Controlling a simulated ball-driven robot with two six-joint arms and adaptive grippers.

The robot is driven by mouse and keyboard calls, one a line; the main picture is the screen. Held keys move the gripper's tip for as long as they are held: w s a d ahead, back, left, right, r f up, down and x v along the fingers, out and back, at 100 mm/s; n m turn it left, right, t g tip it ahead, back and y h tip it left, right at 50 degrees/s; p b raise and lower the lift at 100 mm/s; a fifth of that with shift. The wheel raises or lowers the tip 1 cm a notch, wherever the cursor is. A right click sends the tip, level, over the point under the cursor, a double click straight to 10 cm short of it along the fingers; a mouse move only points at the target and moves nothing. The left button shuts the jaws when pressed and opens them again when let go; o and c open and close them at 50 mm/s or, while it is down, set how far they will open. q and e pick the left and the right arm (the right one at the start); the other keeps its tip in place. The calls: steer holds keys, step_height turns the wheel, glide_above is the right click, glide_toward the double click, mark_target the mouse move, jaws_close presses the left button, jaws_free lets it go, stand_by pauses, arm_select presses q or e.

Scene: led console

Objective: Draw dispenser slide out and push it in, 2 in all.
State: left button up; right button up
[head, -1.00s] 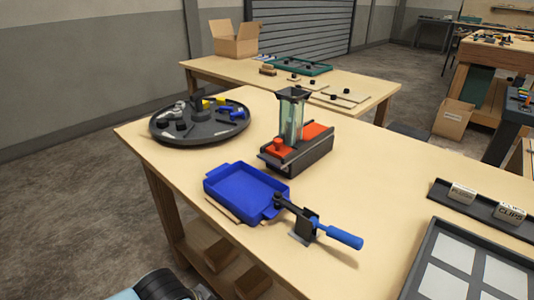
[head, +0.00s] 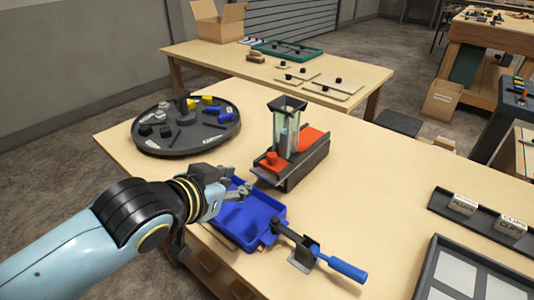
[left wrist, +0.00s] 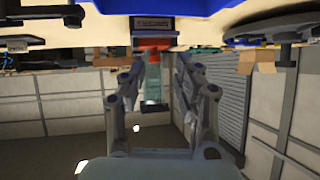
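The dispenser (head: 293,172) is a dark base with a clear upright hopper tube (head: 286,130) and a red-orange slide (head: 311,138). In the left wrist view the picture is upside down, and the red-orange part (left wrist: 152,44) shows beyond the fingers. My left gripper (head: 241,190) is over the blue tray's far-left edge, a little short of the dispenser's knob end. Its fingers (left wrist: 158,70) are spread with nothing between them, apart from the dispenser. My right gripper is not in view.
The blue tray (head: 256,240) lies below my left gripper, beside a clamp lever with a blue handle (head: 342,268). A round dark turntable (head: 172,148) with small parts stands at the left. Black racks lie at the right. Table between dispenser and racks is clear.

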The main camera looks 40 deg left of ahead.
mark_target(270, 157)
arm_select(q)
steer(key=shift+t, duration=0.9)
steer(key=x, duration=0.4)
steer(key=r+x, duration=0.1)
steer(key=x, duration=0.2)
steer(key=w+r+x, duration=0.1)
steer(key=x, duration=0.3)
steer(key=shift+w+d+r+p, duration=0.1)
steer(key=shift+w+d+p, duration=0.2)
steer(key=shift+d+p, duration=0.1)
steer(key=shift+c, duration=0.4)
jaws_close()
